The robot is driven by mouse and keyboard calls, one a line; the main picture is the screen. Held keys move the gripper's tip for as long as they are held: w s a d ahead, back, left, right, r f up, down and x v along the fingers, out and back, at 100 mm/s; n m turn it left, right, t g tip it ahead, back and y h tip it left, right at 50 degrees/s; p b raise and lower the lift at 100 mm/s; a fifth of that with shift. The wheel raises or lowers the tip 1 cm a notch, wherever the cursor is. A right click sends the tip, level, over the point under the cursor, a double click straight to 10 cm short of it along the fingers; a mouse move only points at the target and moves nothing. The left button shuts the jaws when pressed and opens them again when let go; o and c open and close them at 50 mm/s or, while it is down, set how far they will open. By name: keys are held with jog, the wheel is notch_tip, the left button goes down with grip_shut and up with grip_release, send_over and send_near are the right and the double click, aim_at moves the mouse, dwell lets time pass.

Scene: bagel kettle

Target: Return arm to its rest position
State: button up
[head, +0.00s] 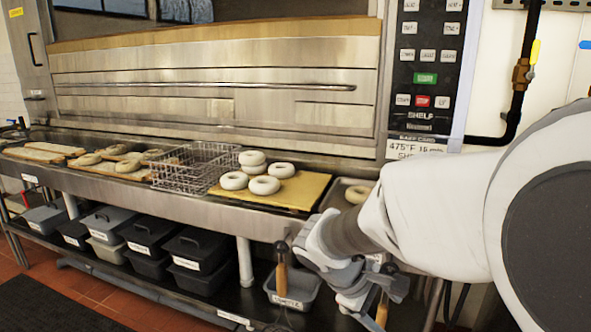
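My white arm comes in from the right edge and reaches down and left across the lower right of the head view. My gripper (372,296) is at its end, in front of the counter (215,214) and below its front edge. The fingers are small and partly overlap a wooden handle behind them, so I cannot tell whether they are open or shut. I see nothing clearly held.
Several pale bagels (264,185) sit on a yellow board (300,190). A wire basket (185,172) stands left of it, with more bagels on boards farther left. Another bagel (357,194) is near my forearm. The oven (215,90) stands behind.

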jog(key=s+a+r+m+t+y, duration=0.1)
jog(key=s+r+m+t+y, duration=0.15)
jog(key=s+r+m, duration=0.4)
jog(key=s+a+r+m+t+y, duration=0.1)
jog(key=s+m+y, duration=0.25)
jog(key=s, duration=0.55)
notch_tip(320, 180, up, 16)
jog(key=p, duration=1.6)
jog(key=shift+w+n+y, duration=0.3)
jog(key=shift+y, duration=0.1)
